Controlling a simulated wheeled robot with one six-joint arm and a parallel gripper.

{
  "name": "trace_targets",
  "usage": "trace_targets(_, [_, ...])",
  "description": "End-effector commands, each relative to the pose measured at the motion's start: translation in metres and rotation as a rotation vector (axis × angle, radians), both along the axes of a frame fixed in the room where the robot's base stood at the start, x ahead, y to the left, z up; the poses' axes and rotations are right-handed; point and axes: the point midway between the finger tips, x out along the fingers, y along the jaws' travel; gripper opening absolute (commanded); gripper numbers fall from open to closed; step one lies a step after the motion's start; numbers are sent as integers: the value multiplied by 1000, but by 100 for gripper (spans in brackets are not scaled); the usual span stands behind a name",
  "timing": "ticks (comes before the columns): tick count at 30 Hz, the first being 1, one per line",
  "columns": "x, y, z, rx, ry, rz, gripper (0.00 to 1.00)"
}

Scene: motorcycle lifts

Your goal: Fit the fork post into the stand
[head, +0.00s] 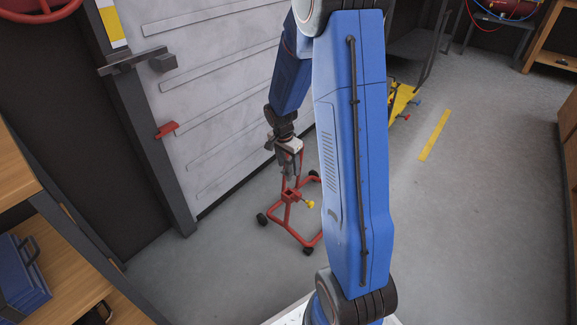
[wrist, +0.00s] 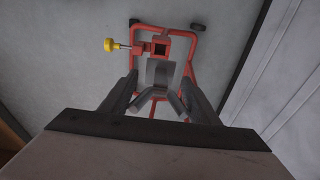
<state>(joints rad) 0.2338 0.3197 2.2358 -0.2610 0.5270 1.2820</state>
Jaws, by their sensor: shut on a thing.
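The red stand (head: 291,196) is on the floor in front of the pale door, with a square socket (wrist: 160,38), a yellow knob (wrist: 110,44) at its side and dark wheels. My gripper (head: 290,165) is above the stand, pointing down. In the wrist view its two dark fingers (wrist: 160,90) are shut on the grey fork post (wrist: 160,72), whose forked prongs spread toward the palm. The post's far end appears just beside the socket, whose dark opening shows uncovered. The height gap between them is hard to tell.
The pale door (head: 215,90) with a red handle (head: 166,130) stands close behind the stand. A wooden shelf (head: 75,250) with a blue case (head: 22,275) is at left. A yellow floor strip (head: 434,135) and open grey floor are at right.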

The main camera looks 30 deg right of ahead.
Motion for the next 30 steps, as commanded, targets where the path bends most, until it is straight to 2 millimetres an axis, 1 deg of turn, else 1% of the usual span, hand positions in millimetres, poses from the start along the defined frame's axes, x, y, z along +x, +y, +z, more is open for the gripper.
trace_targets(8, [-3, 1, -12, 0, 1, 4, 29])
trace_targets(30, [-2, 1, -59, 0, 0, 3, 29])
